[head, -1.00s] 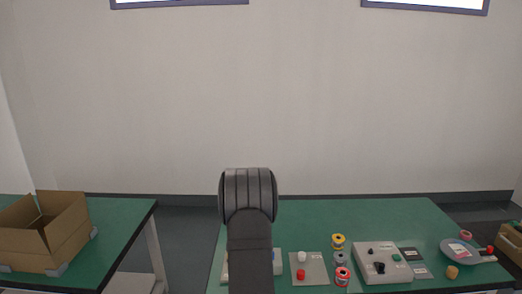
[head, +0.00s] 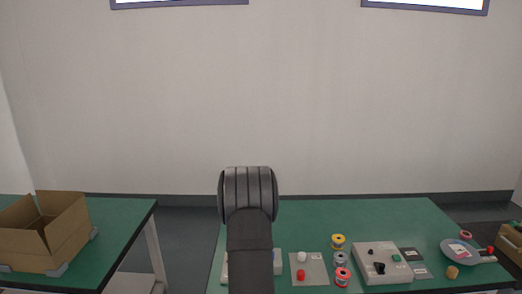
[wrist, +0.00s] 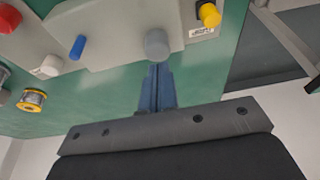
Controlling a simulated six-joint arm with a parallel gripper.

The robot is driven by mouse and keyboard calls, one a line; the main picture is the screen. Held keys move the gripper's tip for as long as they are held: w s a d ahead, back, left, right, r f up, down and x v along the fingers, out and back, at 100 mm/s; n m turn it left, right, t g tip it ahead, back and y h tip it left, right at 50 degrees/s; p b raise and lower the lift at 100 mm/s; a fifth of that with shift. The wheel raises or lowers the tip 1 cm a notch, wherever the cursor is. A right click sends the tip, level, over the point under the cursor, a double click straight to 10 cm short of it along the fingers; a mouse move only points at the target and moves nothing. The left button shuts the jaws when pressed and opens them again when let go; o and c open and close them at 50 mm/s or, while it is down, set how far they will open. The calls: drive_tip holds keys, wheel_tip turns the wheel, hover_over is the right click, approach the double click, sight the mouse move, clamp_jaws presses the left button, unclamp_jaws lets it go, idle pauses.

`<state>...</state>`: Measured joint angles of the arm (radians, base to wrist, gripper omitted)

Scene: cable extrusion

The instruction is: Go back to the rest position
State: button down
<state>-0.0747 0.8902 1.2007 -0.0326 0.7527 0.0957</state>
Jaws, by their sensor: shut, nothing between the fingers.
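My gripper (wrist: 157,88) shows in the wrist view as two dark blue fingers pressed together, with nothing held. It points at the green table (wrist: 195,83). A grey round knob (wrist: 157,44) on a light grey device (wrist: 120,25) appears just ahead of the fingertips in the picture; I cannot tell the distance between them. In the head view my arm stands upright at the middle, and the gripper is hidden.
On the green table (head: 390,215) are a plate with white and red buttons (head: 301,275), several spools (head: 338,241), a control box (head: 382,262) and a grey disc (head: 459,251). An open cardboard box (head: 45,235) stands on the left table. The right table's back is clear.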

wheel_tip(320, 180, up, 7)
idle(0.3)
drive_tip(key=c, duration=1.7)
unclamp_jaws()
drive_tip(key=shift+s+a+r, duration=0.15)
drive_tip(key=shift+r, duration=0.05)
drive_tip(key=o, duration=1.7)
drive_tip(key=s+a+r+t, duration=0.1)
drive_tip(key=s+a+r, duration=0.5)
drive_tip(key=s+r, duration=0.2)
drive_tip(key=shift+s+a+r, duration=0.2)
drive_tip(key=shift+s+a, duration=0.15)
drive_tip(key=shift+s, duration=0.4)
drive_tip(key=x, duration=0.9)
drive_tip(key=shift+a+f, duration=0.15)
drive_tip(key=shift+f, duration=0.1)
drive_tip(key=shift+s, duration=0.15)
drive_tip(key=v, duration=1)
